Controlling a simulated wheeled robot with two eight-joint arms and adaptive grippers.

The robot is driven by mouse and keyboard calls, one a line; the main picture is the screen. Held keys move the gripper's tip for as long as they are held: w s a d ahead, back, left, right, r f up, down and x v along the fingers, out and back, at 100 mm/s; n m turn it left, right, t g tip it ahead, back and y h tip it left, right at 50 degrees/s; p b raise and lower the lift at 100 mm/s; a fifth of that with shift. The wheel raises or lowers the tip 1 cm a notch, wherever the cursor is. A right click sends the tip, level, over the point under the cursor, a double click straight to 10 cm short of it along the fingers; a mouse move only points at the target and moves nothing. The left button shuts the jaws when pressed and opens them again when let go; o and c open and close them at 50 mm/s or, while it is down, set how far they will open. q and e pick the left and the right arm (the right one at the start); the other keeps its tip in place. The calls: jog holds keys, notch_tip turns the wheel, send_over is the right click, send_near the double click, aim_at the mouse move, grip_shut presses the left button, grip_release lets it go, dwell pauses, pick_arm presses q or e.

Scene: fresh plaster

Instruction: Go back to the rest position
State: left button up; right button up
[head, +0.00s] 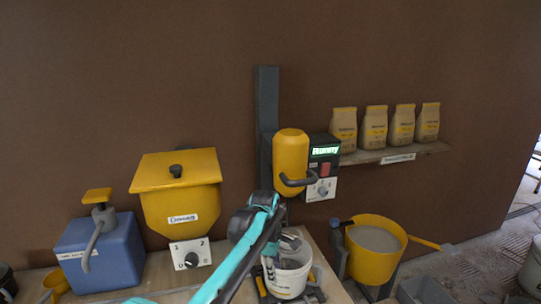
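My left arm, teal and dark grey, comes up from the bottom middle in the head view. Its bend is in front of the mixing station's post. My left gripper (289,244) appears as grey parts at the upper rim of a white bucket (288,284); the arm partly hides it, and its fingers are too small and covered to read. I cannot tell whether it touches the bucket. My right gripper is not in view.
A yellow hopper (180,205) and a blue pump container (103,252) stand left on the worktop. A yellow mixer head (291,160) hangs above the bucket. Right are a yellow tub (371,266) of grey material and a shelf (385,154) with several bags.

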pick_arm(q)
jog(key=s+a+r+m+t, duration=0.2)
jog(key=s+a+r+m, duration=0.15)
jog(key=s+a, duration=0.3)
jog(key=s+a+r+m+t, duration=0.1)
jog(key=s+a+r+m, duration=0.1)
jog(key=s+a+m, duration=0.35)
jog(key=s+a+f+m+t, duration=0.1)
jog(key=s+a+f+m, duration=0.2)
jog(key=s, duration=0.4)
jog(key=s+a+f+m+t+y, duration=0.1)
jog(key=s+a+f+m+t, duration=0.1)
jog(key=s, duration=0.5)
jog(key=shift+s+a+f+m+t, duration=0.3)
jog(key=shift+s+a+f+m, duration=0.15)
jog(key=shift+a, duration=0.65)
